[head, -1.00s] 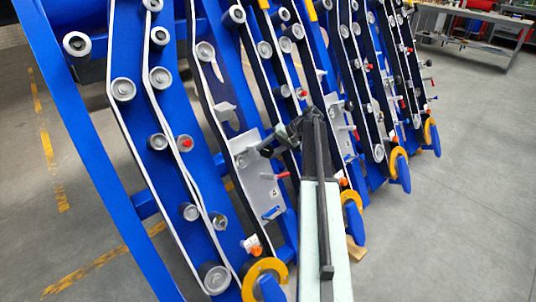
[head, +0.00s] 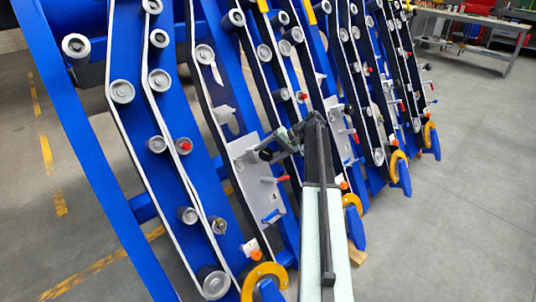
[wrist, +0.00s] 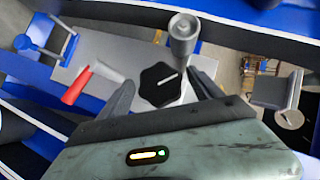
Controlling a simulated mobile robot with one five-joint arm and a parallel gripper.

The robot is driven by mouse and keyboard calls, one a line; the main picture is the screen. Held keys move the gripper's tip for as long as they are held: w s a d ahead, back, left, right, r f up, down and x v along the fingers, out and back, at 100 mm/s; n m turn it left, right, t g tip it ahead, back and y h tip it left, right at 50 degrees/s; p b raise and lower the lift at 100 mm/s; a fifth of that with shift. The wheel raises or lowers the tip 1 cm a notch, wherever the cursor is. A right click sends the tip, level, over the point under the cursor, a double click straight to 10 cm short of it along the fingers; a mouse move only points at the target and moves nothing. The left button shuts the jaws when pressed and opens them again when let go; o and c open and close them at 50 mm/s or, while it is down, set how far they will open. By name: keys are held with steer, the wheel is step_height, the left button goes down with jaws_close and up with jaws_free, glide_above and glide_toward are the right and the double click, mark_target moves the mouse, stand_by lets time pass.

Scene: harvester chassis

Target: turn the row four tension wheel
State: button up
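A black lobed wheel (wrist: 161,86) with a white line across its face sits on a light grey plate (wrist: 135,52) in the wrist view. I take it for the tension wheel; its row number is not readable. My gripper (wrist: 164,84) is open, with one dark finger on each side of the wheel and gaps showing between. In the head view my gripper (head: 278,146) is at the upper part of the grey plate (head: 252,182), and the wheel there is hard to make out against the gripper.
A red-tipped lever (wrist: 77,86) and a blue bracket (wrist: 48,40) are left of the wheel. A grey roller (wrist: 183,36) stands close above it, another roller (wrist: 288,118) to the right. Belted blue rows (head: 170,190) surround the arm; open floor (head: 455,200) lies right.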

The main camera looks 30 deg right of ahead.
steer(key=shift+d+r, duration=0.1)
steer(key=shift+r, duration=0.05)
steer(key=shift+s+d+r+p, duration=0.15)
steer(key=shift+r+p, duration=0.1)
steer(key=shift+p, duration=0.1)
steer(key=p+v, duration=0.4)
steer(key=v, duration=0.3)
steer(key=shift+s+f, duration=0.1)
steer(key=shift+f, duration=0.05)
